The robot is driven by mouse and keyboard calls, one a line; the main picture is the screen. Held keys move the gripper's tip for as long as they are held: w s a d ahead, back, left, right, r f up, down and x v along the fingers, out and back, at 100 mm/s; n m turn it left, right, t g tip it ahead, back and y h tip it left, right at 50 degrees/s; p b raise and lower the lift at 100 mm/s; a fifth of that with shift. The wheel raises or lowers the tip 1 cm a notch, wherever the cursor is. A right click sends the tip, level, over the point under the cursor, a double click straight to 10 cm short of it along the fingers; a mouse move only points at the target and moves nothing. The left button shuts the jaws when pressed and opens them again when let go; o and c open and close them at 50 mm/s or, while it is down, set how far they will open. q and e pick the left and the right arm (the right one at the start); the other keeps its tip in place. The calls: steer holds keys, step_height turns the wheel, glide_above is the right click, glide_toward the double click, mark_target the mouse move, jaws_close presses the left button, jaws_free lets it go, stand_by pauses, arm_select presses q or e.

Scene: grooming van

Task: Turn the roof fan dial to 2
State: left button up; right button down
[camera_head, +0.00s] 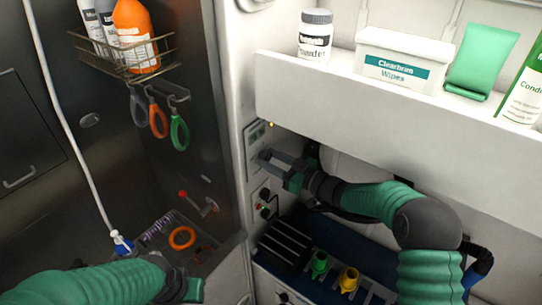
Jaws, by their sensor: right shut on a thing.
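A pale control panel (255,134) is set in the white wall edge, left of the shelf. My right gripper (268,157) reaches left to this panel, with its fingertips at the panel's lower part. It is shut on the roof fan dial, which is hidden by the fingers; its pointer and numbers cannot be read. My left arm enters at the bottom left, and its gripper (190,290) is low in the picture, far from the panel; its fingers do not show clearly.
A white shelf (390,110) with a powder jar (315,36), wipes box (403,62) and bottles overhangs my right arm. Small knobs (265,204) sit below the gripper. A steel tub (170,240) with a hose (70,125) is left.

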steer(key=shift+f+m+p, duration=0.1)
steer(key=shift+m+p, duration=0.4)
steer(key=shift+m, duration=0.7)
steer(key=c, duration=1.3)
jaws_free()
steer(key=o, duration=0.4)
steer(key=shift+w, duration=0.15)
steer(key=b+v, duration=0.5)
steer(key=v, duration=1.2)
